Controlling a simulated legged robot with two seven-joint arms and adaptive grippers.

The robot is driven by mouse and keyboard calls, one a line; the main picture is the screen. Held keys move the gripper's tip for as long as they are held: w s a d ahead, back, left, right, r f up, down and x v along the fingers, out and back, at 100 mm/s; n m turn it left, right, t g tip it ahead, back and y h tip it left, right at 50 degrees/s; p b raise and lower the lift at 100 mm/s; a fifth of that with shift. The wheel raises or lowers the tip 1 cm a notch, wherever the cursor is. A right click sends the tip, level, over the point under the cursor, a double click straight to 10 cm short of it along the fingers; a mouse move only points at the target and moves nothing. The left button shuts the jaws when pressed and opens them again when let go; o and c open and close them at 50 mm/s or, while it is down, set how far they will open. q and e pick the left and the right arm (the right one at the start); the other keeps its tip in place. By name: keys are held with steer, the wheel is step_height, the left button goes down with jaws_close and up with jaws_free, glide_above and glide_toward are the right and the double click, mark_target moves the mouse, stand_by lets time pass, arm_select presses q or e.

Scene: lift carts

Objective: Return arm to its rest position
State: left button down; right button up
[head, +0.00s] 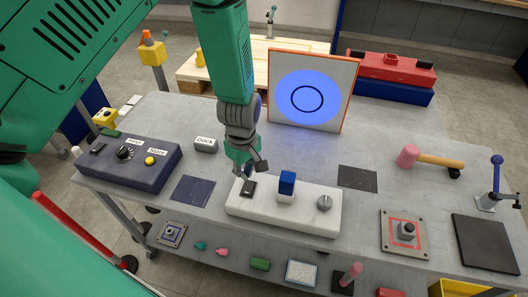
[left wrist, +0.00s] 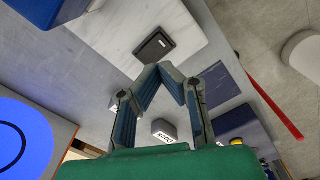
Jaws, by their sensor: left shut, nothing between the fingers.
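My left arm comes down from the top of the head view. Its gripper (head: 247,172) is above the left end of a white marble-like block (head: 265,213). In the left wrist view the gripper (left wrist: 168,72) has its fingertips together with nothing between them. A black rocker switch (head: 248,188) on the block lies just beyond the fingertips; it also shows in the left wrist view (left wrist: 154,46). I cannot tell for sure whether the fingers touch it. My right gripper is in neither view.
The block carries a blue-topped lever (head: 287,183) and a grey knob (head: 324,203). A dark control box (head: 125,165) stands at left, a small "Dock" block (head: 206,145) nearby. A panel with a blue disc (head: 311,91) stands behind. A mallet (head: 430,158) lies at right.

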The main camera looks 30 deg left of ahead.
arm_select(q)
steer(key=s+a+f+m, duration=0.1)
steer(key=s+f+m, duration=0.2)
steer(key=s+m, duration=0.35)
steer(key=s+f+m+b, duration=0.1)
steer(key=s+f+m, duration=0.2)
steer(key=s, duration=0.7)
steer(key=s+a+f+m, duration=0.1)
steer(key=s+f+m, duration=0.3)
steer(key=s, duration=0.5)
step_height(320, 180, down, 14)
steer(key=w+m+b, duration=0.2)
steer(key=w+b, duration=0.1)
steer(key=b, duration=1.2)
steer(key=shift+d+t, duration=0.3)
steer(key=shift+d, duration=0.15)
